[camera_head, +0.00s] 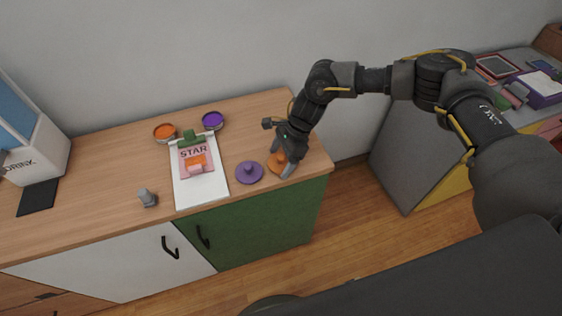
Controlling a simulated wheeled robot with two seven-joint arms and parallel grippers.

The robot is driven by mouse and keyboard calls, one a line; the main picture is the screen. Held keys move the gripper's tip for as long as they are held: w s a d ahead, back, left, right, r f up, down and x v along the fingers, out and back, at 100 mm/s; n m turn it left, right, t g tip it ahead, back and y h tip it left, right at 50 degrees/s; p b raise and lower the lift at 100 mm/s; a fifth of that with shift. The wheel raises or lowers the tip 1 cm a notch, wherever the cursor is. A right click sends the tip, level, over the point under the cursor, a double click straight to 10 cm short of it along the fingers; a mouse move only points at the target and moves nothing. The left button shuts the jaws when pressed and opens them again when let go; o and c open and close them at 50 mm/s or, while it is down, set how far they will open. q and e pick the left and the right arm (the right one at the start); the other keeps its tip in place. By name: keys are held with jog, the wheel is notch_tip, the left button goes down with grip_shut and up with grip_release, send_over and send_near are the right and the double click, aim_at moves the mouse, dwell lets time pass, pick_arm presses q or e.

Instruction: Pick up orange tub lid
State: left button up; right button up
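The orange tub lid (274,164) lies near the right end of the wooden cabinet top, partly hidden by my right gripper. My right gripper (283,165) points down at the lid, with its fingers at the lid's handle area. Whether the fingers are closed on it is too small to tell. An orange tub (164,132) stands farther back on the left. My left gripper is not in view.
A purple lid (249,173) lies just left of the orange lid. A purple tub (213,120) stands at the back. A clipboard (201,192) bears a pink STAR card (192,155). A small grey object (147,197) and a white drink box (40,155) are left.

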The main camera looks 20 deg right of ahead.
jog(key=c, duration=0.6)
jog(key=shift+r, duration=0.1)
